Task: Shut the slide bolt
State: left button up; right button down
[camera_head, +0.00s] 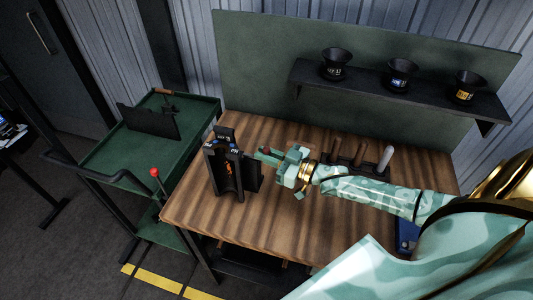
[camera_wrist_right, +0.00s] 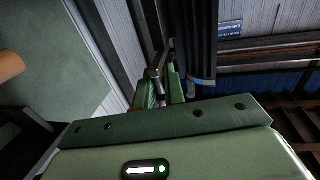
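A black mould (camera_head: 231,172) stands upright on the wooden workbench, with an orange mark inside its open front. In the right wrist view, a dark upright part (camera_wrist_right: 202,40) that looks like the mould is just beyond the fingers. My right gripper (camera_head: 265,154) reaches in from the right, its fingertips at the mould's right side. In the right wrist view, my right fingers (camera_wrist_right: 160,90) are close together, with a small grey metal piece at or between the tips. I cannot tell whether they grip it. The slide bolt cannot be made out clearly. My left gripper is not in view.
A rack with upright handles (camera_head: 360,154) stands behind my right forearm. A shelf (camera_head: 400,87) holds black cups on the back panel. A green cart (camera_head: 115,158) stands left of the bench, near a red-knobbed lever (camera_head: 154,172). The bench front is clear.

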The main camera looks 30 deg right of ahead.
jog(key=x, duration=0.3)
jog(key=shift+a+r, duration=0.25)
jog(key=shift+r, duration=0.1)
jog(key=c, duration=1.7)
grip_release()
jog(key=shift+o, duration=1)
jog(key=shift+w+a, duration=0.15)
jog(key=shift+a, duration=0.05)
jog(key=shift+s+d+f, duration=0.2)
jog(key=shift+s+d, duration=0.05)
jog(key=shift+s, duration=0.15)
jog(key=v, duration=1.5)
jog(key=shift+s, duration=0.15)
jog(key=shift+d, duration=0.1)
